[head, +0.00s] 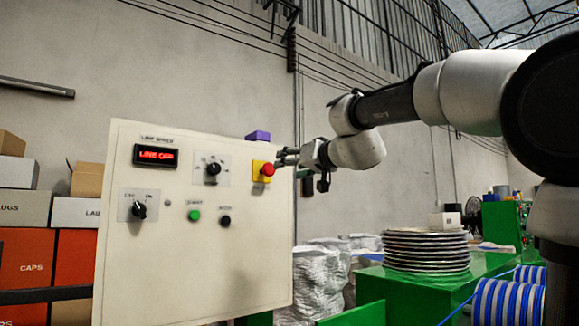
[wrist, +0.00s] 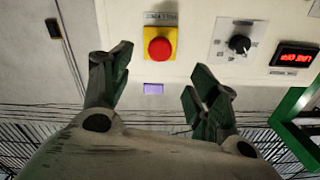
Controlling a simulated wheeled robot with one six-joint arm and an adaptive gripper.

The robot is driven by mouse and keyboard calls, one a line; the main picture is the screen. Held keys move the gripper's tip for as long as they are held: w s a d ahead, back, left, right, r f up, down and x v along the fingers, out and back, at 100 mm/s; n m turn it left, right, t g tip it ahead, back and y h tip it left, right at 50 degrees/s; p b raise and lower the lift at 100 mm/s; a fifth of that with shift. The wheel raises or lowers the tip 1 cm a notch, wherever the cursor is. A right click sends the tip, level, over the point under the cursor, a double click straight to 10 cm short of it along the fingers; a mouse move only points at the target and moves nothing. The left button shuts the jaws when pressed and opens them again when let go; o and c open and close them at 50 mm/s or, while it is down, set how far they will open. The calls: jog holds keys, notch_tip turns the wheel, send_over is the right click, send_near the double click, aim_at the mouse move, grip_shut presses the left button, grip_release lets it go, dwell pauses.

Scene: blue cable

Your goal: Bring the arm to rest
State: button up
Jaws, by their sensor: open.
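My gripper (head: 286,157) is at the right edge of the cream control panel (head: 230,270), close to the red stop button (head: 267,170) on its yellow base. In the wrist view my gripper (wrist: 160,85) has its two fingers wide apart with nothing between them. The red button (wrist: 159,48) shows there beyond the fingers, and I cannot tell the exact gap. My arm (head: 440,95) reaches in from the right, raised above the plates. The panel's display (head: 156,155) is lit red and seems to read "LINE OFF".
The panel also has a dial (head: 213,169), an off/on switch (head: 139,210), a green button (head: 194,215) and a black button (head: 225,221). A purple block (head: 258,136) sits on top. Boxes (head: 25,262) are at left.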

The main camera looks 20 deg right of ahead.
dwell(0.3)
jog(key=s+d+f+g+h, duration=0.1)
jog(key=s+f+g, duration=0.3)
jog(key=f, duration=0.6)
jog(key=s+f+g, duration=0.3)
jog(key=f, duration=0.8)
jog(key=s+d+f+g+h, duration=0.2)
jog(key=s+d+f, duration=0.3)
jog(key=s+f, duration=0.5)
jog(key=s+d+f+g+h, duration=0.2)
jog(key=s+d+f+g, duration=0.2)
jog(key=s+f, duration=0.6)
jog(key=s, duration=0.4)
jog(key=shift+s+d+f+m+h, duration=0.25)
jog(key=shift+s+d+m+h, duration=0.05)
jog(key=shift+d, duration=0.1)
